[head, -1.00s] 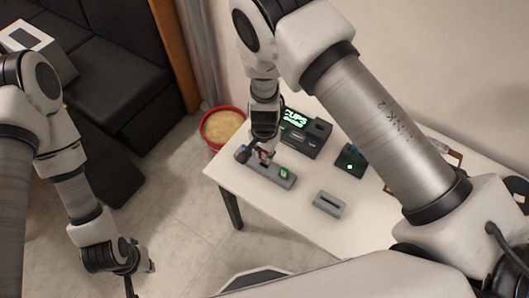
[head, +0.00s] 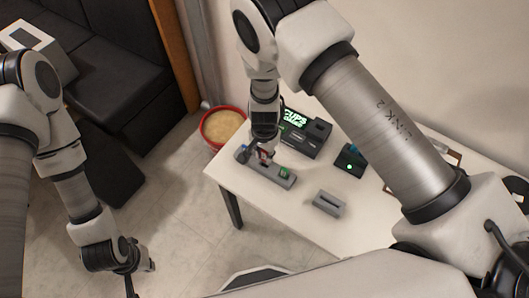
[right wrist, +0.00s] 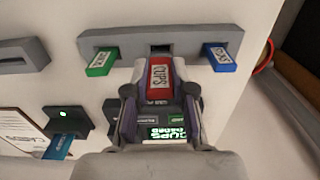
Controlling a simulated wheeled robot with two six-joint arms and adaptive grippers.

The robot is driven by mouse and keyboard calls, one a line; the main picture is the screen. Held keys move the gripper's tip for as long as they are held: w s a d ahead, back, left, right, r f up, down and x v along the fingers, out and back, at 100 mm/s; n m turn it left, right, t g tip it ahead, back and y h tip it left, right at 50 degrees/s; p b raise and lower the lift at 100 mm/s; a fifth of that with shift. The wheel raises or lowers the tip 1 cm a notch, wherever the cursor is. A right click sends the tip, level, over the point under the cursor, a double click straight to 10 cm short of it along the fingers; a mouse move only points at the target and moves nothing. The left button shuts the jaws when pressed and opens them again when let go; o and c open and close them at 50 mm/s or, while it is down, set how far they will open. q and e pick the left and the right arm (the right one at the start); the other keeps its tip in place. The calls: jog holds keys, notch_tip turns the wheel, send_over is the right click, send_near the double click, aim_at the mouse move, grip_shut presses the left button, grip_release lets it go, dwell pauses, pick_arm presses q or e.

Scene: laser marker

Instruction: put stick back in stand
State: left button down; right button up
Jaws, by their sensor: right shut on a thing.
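A red stick labelled CUPS (right wrist: 160,78) is held between the fingers of my right gripper (right wrist: 160,95). In the head view my right gripper (head: 264,155) is over the grey stand (head: 266,173) on the table. In the right wrist view the stand (right wrist: 185,42) has a green stick (right wrist: 101,61) on one side and a blue stick (right wrist: 219,57) on the other. Between them is a dark middle slot (right wrist: 160,47). The red stick's far end is close to this slot; I cannot tell whether it touches the stand. My left gripper (head: 141,270) hangs over the floor, its fingers unclear.
A black machine with a lit CUPS display (head: 296,119) stands behind the stand. A small black device (head: 350,160) with a green light and blue stick is to the right. A grey slotted block (head: 329,203) lies in front. A red bowl (head: 222,126) is beyond the table.

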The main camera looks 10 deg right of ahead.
dwell(0.3)
jog(key=shift+f+b, duration=1.25)
jog(key=shift+f, duration=0.5)
dwell(0.5)
jog(key=o, duration=0.8)
jog(key=shift+o, duration=0.2)
